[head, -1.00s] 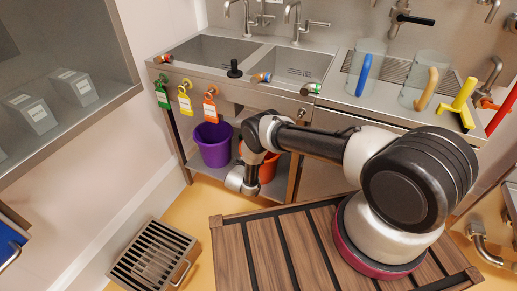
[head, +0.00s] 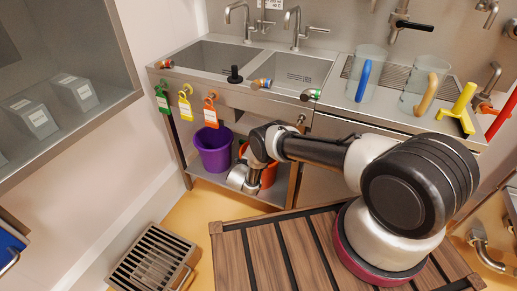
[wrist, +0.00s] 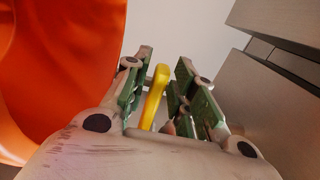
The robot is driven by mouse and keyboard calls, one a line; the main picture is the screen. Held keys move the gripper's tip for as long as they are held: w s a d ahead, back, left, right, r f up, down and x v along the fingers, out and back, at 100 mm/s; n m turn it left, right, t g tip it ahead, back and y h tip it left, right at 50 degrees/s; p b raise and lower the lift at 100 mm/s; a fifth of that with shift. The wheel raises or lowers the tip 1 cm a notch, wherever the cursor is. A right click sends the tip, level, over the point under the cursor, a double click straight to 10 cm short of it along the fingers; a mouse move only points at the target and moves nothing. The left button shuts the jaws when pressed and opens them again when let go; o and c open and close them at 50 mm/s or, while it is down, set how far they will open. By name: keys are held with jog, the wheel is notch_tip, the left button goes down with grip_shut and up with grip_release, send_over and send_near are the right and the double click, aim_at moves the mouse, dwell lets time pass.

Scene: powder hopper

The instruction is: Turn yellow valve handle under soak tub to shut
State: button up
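A yellow handle (wrist: 154,98) stands between the two fingers of my gripper in the wrist view. My gripper (wrist: 165,75) is open, with its green-padded fingers on either side of the handle. In the head view my gripper (head: 240,178) is low under the sink unit (head: 235,92), in front of the orange bucket (head: 268,172). The yellow valve handle and the fingertips are hidden there.
The orange bucket (wrist: 50,70) fills the left of the wrist view, close to my gripper. Grey panels (wrist: 275,75) lie at the right. A purple bucket (head: 213,150) stands on the lower shelf. Green, yellow (head: 185,105) and orange tags hang from the sink front.

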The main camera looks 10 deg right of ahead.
jog(key=shift+o, duration=0.5)
jog(key=v, duration=0.9)
